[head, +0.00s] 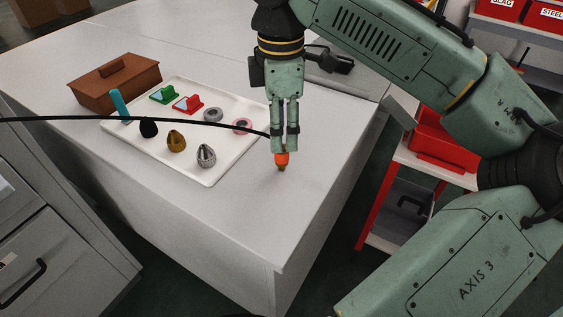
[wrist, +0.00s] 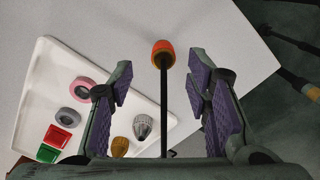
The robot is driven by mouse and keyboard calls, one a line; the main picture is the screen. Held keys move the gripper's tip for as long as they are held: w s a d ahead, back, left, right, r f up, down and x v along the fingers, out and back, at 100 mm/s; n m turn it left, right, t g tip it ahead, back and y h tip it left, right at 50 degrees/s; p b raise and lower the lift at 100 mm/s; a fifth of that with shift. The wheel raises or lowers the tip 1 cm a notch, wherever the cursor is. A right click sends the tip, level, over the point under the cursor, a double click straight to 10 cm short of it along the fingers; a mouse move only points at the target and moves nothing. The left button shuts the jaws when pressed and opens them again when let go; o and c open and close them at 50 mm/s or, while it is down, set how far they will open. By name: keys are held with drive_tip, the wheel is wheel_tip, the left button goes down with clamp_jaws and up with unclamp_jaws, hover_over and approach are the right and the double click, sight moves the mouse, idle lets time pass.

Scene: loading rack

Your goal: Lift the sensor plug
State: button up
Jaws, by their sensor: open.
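The sensor plug is orange with a darker tip (head: 282,158). It is at the near right part of the white table, just under my gripper (head: 285,140). In the wrist view the plug (wrist: 163,48) shows beyond the fingertips, centred in the gap between them. A black cable (head: 60,118) runs from the left edge of the head view to the plug. In the wrist view the cable (wrist: 164,110) passes between the fingers. My gripper is open, with purple ribbed pads apart on either side. Whether the plug touches the table is hard to tell.
A white tray (head: 208,182) left of the gripper holds nozzles, rings, red and green clips and other small parts. A brown box (head: 117,84) stands behind it. The table's right edge is close to the plug. Red bins (head: 440,143) sit on a rack at right.

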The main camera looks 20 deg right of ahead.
sight(282, 158)
drive_tip(key=shift+s+f+b, duration=0.2)
drive_tip(key=shift+f+b, duration=2.35)
drive_tip(key=shift+b, duration=0.35)
drive_tip(key=shift+r, duration=0.1)
drive_tip(key=shift+c, duration=0.2)
clamp_jaws()
